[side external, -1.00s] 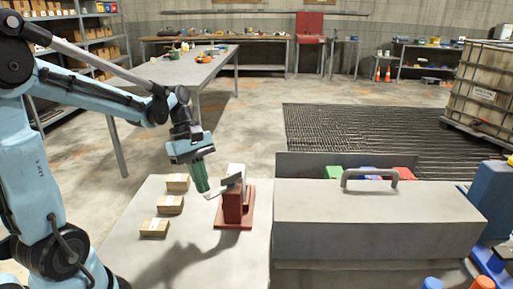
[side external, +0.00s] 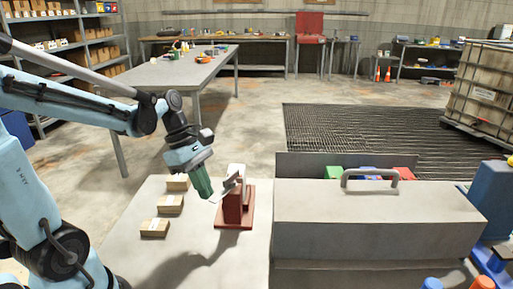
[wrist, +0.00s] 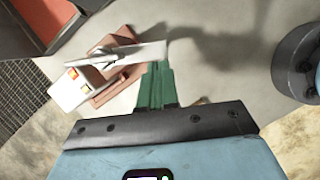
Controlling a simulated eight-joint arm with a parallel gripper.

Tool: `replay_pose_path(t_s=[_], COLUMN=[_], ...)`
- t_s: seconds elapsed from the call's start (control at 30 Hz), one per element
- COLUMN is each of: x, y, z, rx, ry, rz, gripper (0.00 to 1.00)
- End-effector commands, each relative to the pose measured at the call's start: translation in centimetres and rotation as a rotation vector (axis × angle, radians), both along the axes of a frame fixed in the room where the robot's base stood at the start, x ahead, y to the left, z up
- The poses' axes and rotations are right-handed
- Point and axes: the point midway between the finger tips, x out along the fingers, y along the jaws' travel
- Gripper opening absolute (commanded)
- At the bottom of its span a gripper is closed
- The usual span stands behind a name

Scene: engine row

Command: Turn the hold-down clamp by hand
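The hold-down clamp is a red block on a red base plate (side external: 233,222), with a pale metal bar (side external: 224,191) across its top and a white block behind. In the wrist view the bar (wrist: 128,54) lies across the red base plate (wrist: 105,95), beside a white block with small red and yellow marks (wrist: 72,88). My gripper (side external: 207,194) points down at the bar's free left end. Its green fingers (wrist: 157,70) lie close together, tips against or just beside the bar; exact contact is hidden. I see nothing held between them.
Three small cartons (side external: 170,204) sit on the table to the left of the clamp. A large grey toolbox (side external: 375,222) with a handle stands close on the right. Bare tabletop (side external: 195,253) lies in front of the clamp.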

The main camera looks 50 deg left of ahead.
Motion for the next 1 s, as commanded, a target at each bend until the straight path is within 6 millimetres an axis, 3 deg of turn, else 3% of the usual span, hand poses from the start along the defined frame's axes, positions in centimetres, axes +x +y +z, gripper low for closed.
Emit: replay_pose_path(t_s=[0.6,1.0], x=[0.5,2.0], y=[-4.2,-6.4], z=[-0.1,-0.2], rx=[0.005,0.003], ry=[-0.002,0.005], rz=[0.578,0.582], gripper=[0.00,0.00])
